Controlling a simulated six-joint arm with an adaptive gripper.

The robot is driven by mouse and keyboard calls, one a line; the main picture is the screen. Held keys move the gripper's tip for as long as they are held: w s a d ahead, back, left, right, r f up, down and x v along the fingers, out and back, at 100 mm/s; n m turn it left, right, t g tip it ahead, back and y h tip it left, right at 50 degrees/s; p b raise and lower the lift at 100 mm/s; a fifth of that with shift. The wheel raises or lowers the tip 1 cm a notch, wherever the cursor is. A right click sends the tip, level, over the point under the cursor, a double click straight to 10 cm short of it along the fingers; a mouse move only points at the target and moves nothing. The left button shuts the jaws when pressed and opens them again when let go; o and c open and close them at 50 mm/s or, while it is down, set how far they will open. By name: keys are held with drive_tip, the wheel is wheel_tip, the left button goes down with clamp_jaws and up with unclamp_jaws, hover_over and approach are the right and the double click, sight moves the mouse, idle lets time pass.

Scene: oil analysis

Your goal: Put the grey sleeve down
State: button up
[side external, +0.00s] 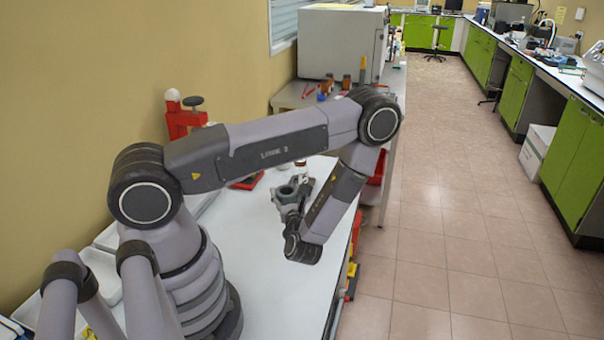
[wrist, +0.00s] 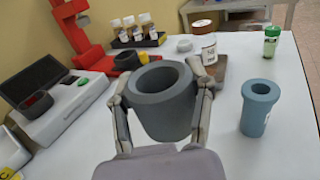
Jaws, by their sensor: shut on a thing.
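The grey sleeve (wrist: 162,112) is a thick, open-topped cylinder in the middle of the wrist view. My gripper (wrist: 162,104) is shut on it, with one finger on each side. The sleeve is roughly upright, with its opening facing up. In the side external view the sleeve (side external: 285,194) shows small at my gripper (side external: 291,200), over the white table. Its lower end is partly hidden there, and I cannot tell whether it touches the table.
A blue-grey flanged cylinder (wrist: 258,108) stands to the right on the white table (wrist: 232,150). A brown-capped jar (wrist: 203,42) is behind, and a green-capped vial (wrist: 271,41) is farther right. A red stand (wrist: 80,30), sample bottles (wrist: 133,30) and an open case (wrist: 55,95) are at left.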

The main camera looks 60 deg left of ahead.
drive_tip(key=s+a+f+n+g, duration=0.1)
drive_tip(key=a, duration=0.2)
drive_tip(key=s+a+f+n+g, duration=0.1)
drive_tip(key=a+f+g, duration=0.1)
drive_tip(key=s+a+f+n+g, duration=0.1)
drive_tip(key=a+g, duration=0.1)
drive_tip(key=a, duration=0.1)
drive_tip(key=shift+s+a+f+y, duration=0.25)
drive_tip(key=shift+s+a+y, duration=0.05)
drive_tip(key=shift+s+a, duration=0.05)
drive_tip(key=shift+f, duration=2.1)
drive_tip(key=o, duration=0.7)
drive_tip(key=shift+f, duration=0.1)
drive_tip(key=shift+o, duration=0.2)
